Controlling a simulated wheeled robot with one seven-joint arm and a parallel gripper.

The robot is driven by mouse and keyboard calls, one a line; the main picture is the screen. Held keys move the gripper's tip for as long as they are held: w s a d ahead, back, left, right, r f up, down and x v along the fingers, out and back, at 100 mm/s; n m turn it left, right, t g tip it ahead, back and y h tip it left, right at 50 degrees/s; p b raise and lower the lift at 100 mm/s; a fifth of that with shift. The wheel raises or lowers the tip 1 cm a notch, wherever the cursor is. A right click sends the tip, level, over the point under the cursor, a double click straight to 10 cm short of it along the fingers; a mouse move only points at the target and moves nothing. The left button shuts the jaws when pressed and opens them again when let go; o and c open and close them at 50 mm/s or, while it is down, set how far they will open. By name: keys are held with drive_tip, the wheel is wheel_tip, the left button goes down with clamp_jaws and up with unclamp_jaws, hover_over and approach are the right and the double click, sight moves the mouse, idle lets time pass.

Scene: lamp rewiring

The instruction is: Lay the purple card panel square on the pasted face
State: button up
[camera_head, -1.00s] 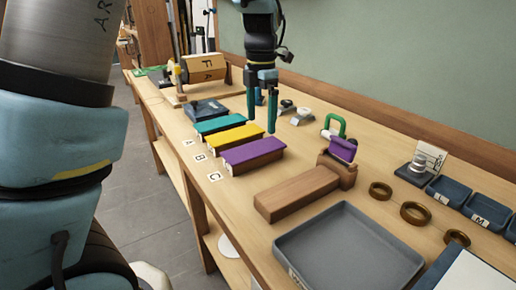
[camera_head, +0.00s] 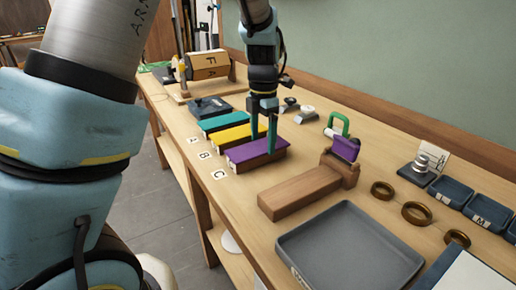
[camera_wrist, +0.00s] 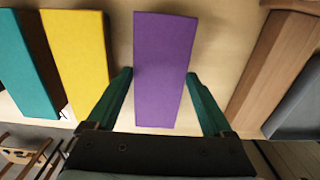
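The purple card panel (camera_head: 243,151) lies on top of a brown block by the label C. It also shows in the wrist view (camera_wrist: 164,62), running lengthwise between my fingers. My gripper (camera_head: 263,143) is open, with its two green fingers pointing down at the panel. I cannot make out which surface is the pasted face; a tan box marked F A (camera_head: 209,66) stands on a wooden stand at the back.
Yellow (camera_head: 232,135) and teal (camera_head: 222,122) panels lie close to the left of the purple one. A wooden block (camera_head: 300,193) with a purple roller (camera_head: 346,149) and a grey tray (camera_head: 345,250) are to the right. Brass rings (camera_head: 416,213) lie beyond.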

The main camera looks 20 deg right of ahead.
drive_tip(key=c, duration=1)
